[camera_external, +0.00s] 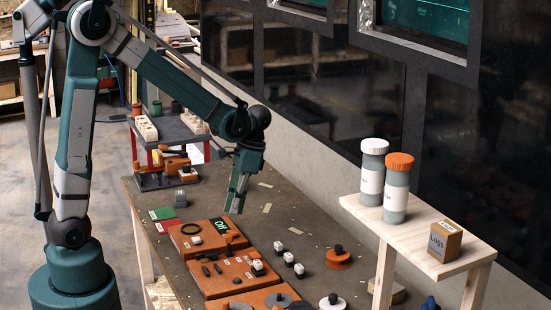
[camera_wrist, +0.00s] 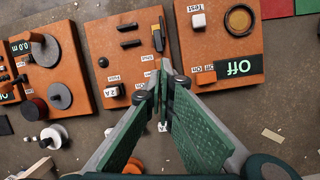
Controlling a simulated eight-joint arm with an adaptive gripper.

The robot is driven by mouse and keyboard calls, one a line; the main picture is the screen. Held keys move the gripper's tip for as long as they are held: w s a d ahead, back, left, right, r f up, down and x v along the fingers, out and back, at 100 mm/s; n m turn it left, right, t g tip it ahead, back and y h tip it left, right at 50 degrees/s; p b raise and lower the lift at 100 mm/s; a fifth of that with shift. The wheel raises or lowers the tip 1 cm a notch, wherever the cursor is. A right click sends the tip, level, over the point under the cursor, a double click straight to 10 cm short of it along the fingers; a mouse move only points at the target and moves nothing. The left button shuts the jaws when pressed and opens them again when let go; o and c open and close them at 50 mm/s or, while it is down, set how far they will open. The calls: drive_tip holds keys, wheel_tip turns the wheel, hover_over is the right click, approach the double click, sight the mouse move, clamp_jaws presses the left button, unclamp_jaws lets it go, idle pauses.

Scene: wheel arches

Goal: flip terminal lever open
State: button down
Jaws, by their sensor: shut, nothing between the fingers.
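My gripper (camera_external: 236,207) hangs fingers-down above the orange panels on the bench, with its fingers together and empty. In the wrist view the green-padded fingers (camera_wrist: 164,84) converge over the right edge of the middle orange panel (camera_wrist: 102,60). That panel also shows in the external view (camera_external: 212,286) and carries black parts and small white labels. A small dark and yellow piece (camera_wrist: 158,40) shows just beyond the fingertips. I cannot tell for sure whether it is the terminal lever, or whether the fingers touch it. The fingers hide part of the panel edge.
An orange panel with an "Off" display (camera_wrist: 238,68), a white switch and a dark ring is beside it. Another panel has round grey knobs (camera_wrist: 60,95). A raised wooden shelf (camera_external: 465,262) with two jars stands at right. Bare bench (camera_wrist: 270,110) lies around the panels.

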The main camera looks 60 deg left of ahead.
sight(229, 244)
drive_tip(key=s+d+m+t+p, duration=0.1)
drive_tip(key=s+m+t+p, duration=0.3)
drive_tip(key=s+m, duration=1)
drive_tip(key=m+t, duration=0.1)
drive_tip(key=t, duration=0.2)
drive_tip(key=shift+s+d+m+t, duration=0.3)
drive_tip(key=shift+t, duration=0.1)
drive_tip(key=shift+w+f, duration=0.1)
drive_tip(key=shift+f, duration=0.05)
drive_tip(key=shift+b+x, duration=1.45)
drive_tip(key=shift+x, duration=3.25)
drive_tip(key=shift+w+f, duration=0.1)
drive_tip(key=shift+w, duration=1.9)
